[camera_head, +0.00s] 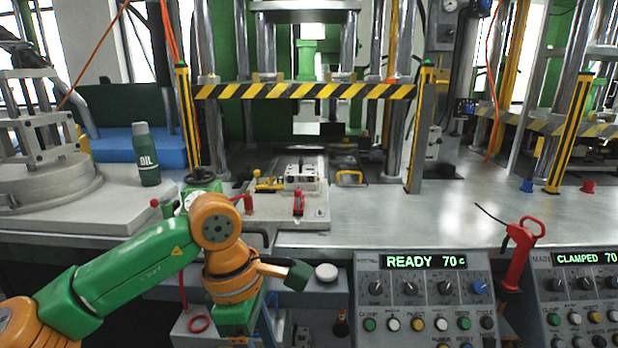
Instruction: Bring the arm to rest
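My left arm comes in from the left edge, with green links and orange joints. My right arm and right gripper are not in view either.
Left: an oil bottle (146,155). Centre: a press with a striped bar (305,91) over a mould plate (318,213). The table's right is mostly bare.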

